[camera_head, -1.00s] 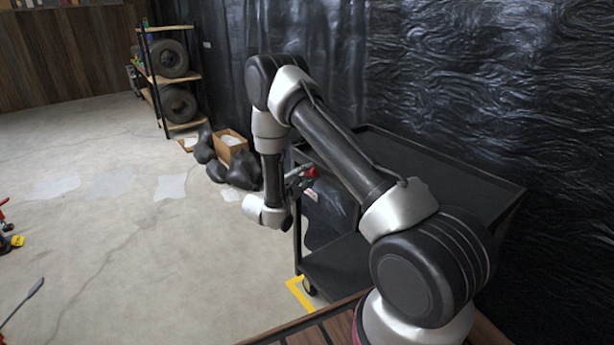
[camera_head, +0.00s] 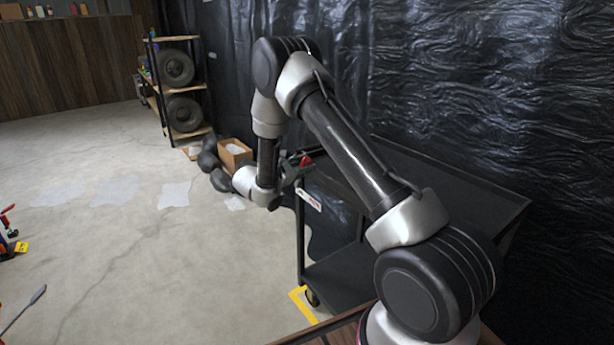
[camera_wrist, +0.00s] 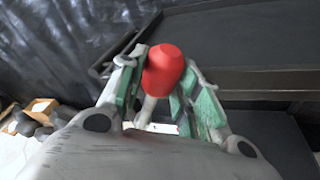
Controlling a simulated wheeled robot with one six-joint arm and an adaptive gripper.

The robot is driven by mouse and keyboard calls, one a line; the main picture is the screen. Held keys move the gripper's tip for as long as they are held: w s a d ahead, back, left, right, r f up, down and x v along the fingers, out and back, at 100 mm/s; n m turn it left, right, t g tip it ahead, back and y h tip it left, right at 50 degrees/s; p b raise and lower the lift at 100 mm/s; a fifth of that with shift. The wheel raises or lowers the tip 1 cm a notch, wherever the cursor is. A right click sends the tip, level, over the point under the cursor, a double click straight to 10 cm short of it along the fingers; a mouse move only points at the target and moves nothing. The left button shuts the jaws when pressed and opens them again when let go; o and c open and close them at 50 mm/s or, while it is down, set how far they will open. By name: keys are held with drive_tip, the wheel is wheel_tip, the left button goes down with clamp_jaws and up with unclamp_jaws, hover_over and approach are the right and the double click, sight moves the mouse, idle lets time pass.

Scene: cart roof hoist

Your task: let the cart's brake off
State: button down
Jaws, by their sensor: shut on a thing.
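The cart (camera_head: 440,185) is a dark two-shelf cart on wheels, standing against the black plastic-covered wall. The brake handle (camera_wrist: 163,68) has a red knob and a pale stem, at the cart's near left end. In the head view its red knob (camera_head: 306,161) shows small beside the top shelf's corner. My gripper (camera_wrist: 165,90) is shut on the brake handle, its green-padded fingers on both sides of the red knob. The lower part of the stem is hidden by the gripper. A white label (camera_head: 309,199) with red marks shows below the handle.
A yellow floor mark (camera_head: 303,306) lies by the cart's front wheel (camera_head: 312,298). A cardboard box (camera_head: 234,153) and dark bags (camera_head: 211,160) lie behind my gripper. A tyre shelf (camera_head: 178,95) stands at the back. The floor at left is mostly clear.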

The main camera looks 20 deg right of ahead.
drive_tip(key=w+a+r+n+g, duration=0.1)
drive_tip(key=w+r+n+g, duration=0.1)
drive_tip(key=w+n, duration=0.2)
drive_tip(key=shift+w+a+n, duration=0.2)
drive_tip(key=shift+w+n, duration=0.1)
drive_tip(key=shift+w, duration=1.05)
drive_tip(key=c, duration=1)
unclamp_jaws()
drive_tip(key=v, duration=1.2)
drive_tip(key=shift+r, duration=0.2)
drive_tip(key=shift+w, duration=0.1)
